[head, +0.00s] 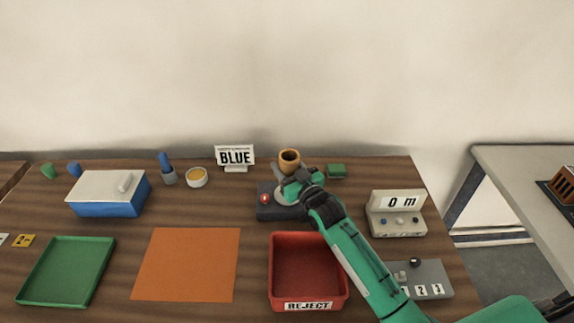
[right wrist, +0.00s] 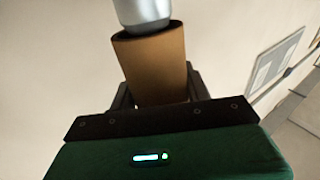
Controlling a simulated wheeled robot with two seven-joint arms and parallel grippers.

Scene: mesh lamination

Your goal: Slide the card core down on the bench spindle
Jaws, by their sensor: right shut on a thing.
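The card core (head: 289,158), a short brown tube with an open top, stands roughly upright above the bench spindle's dark base (head: 266,214) in the head view. The base has a red button and a pale round flange (head: 281,197), partly hidden by my arm. My right gripper (head: 297,179) is shut on the core from the right. In the right wrist view the core (right wrist: 155,62) sits between the fingers of that gripper (right wrist: 158,92). A silver rounded cylinder (right wrist: 144,10) meets or overlaps the core's end there; I cannot tell how they fit. My left gripper is out of view.
A red reject bin (head: 308,268) stands in front of the spindle. A counter box (head: 398,213) is to the right, and a small green block (head: 336,170) is behind. An orange mat (head: 187,264), green tray (head: 66,270) and blue box (head: 108,194) lie left.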

